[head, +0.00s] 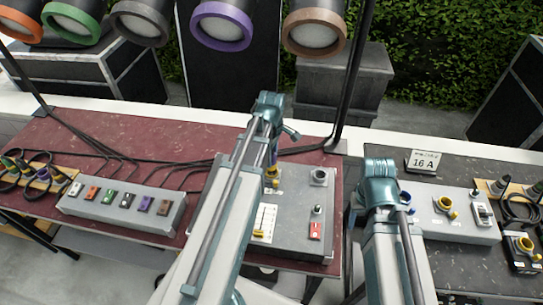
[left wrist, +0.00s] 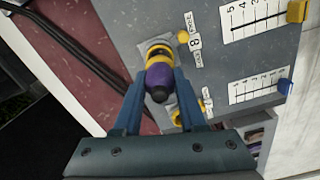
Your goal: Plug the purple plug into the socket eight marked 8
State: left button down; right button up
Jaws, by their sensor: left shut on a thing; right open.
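In the left wrist view my left gripper (left wrist: 160,75) is shut on the purple plug (left wrist: 158,82), one finger on each side of it. Plug and socket look lined up and touching; how deep the plug sits is hidden. In the head view, the purple plug (head: 273,157) shows only as a sliver beside my left arm, above the grey box (head: 295,205). My right arm stands at the right; its gripper is not visible.
A second yellow socket (left wrist: 205,104) is close to my right-hand finger in the wrist view. Slider scales are on the panel. A row of coloured switches (head: 120,203) and several cables lie on the red table (head: 95,135).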

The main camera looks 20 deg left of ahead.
pick_arm(q)
jog(key=shift+f+b, duration=1.95)
dwell(1.4)
jog(key=shift+c, duration=0.4)
grip_release()
jog(key=shift+r, duration=0.1)
jog(key=shift+r+p, duration=2.45)
jog(key=shift+p, duration=0.15)
